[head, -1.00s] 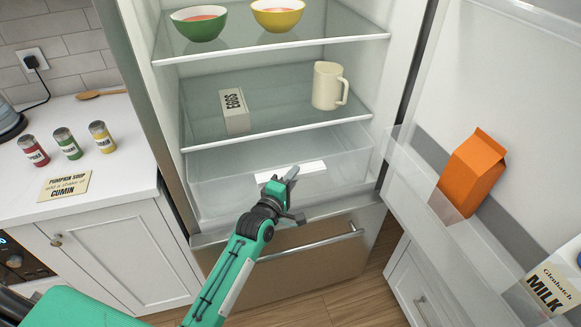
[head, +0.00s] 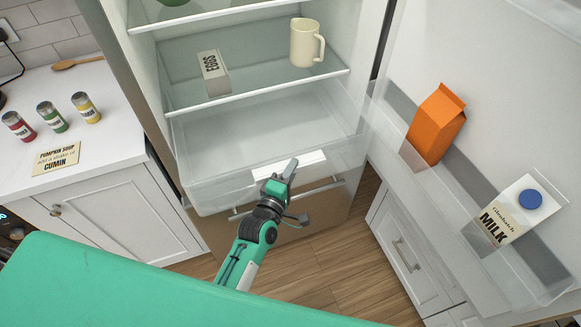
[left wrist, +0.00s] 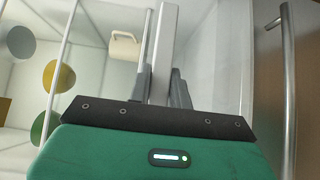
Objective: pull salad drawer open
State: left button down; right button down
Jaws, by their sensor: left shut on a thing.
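The clear salad drawer (head: 195,196) sits at the bottom of the open fridge. It stands pulled out past the shelf above, and its inside looks empty. Its white handle (head: 312,160) is on the front face. My left gripper (head: 287,176) is at the handle in the head view. In the left wrist view the fingers (left wrist: 162,88) are shut around the pale handle bar (left wrist: 166,42). My right gripper is in neither view.
The fridge door (head: 385,45) stands open at the right, with an orange carton (head: 436,125) and milk (head: 512,212) in its rack. Spice jars (head: 52,117) stand on the left counter.

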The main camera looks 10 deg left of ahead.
pick_arm(q)
jog(key=c, duration=1.3)
grip_release()
jog(key=s+a+b, duration=0.1)
jog(key=s, duration=0.8)
jog(key=s+a+b, duration=0.1)
jog(key=s, duration=0.3)
jog(key=shift+s+a+b, duration=0.25)
jog(key=shift+a+b, duration=0.05)
jog(key=shift+a, duration=0.05)
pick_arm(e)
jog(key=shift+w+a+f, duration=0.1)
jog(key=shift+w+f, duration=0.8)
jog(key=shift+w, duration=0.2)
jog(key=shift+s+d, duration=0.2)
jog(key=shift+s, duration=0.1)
